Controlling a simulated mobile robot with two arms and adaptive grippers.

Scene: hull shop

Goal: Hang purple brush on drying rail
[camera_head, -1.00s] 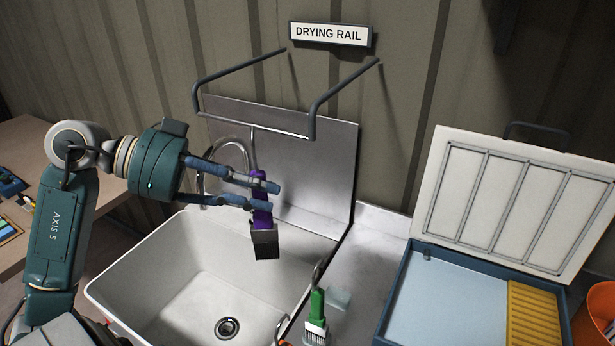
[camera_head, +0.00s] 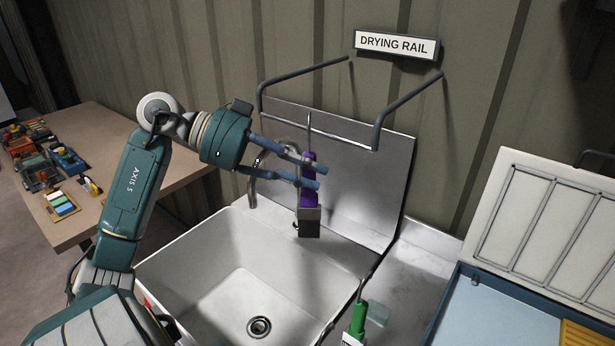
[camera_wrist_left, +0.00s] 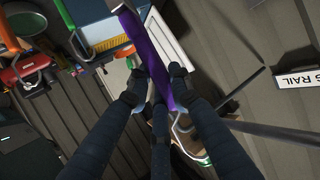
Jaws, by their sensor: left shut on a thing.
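The purple brush (camera_head: 308,182) is held by my left gripper (camera_head: 322,178), its fingers shut on the purple handle. The dark bristle block hangs down over the sink, and a thin grey hook points up from the top of the handle. In the left wrist view, the purple brush (camera_wrist_left: 148,52) runs between the fingers of my left gripper (camera_wrist_left: 162,85). The drying rail (camera_head: 379,128) juts from the wall above the sink, below its sign. In the head view the hook crosses the rail's front bar; I cannot tell whether they touch. My right gripper is out of view.
The white sink (camera_head: 200,275) lies below the brush, with a faucet (camera_head: 254,175) behind it and a metal splashback (camera_head: 385,200). A green brush (camera_head: 357,320) is at the sink's right. An open cooler box (camera_head: 470,290) stands farther right. A cluttered table (camera_head: 120,160) stands left.

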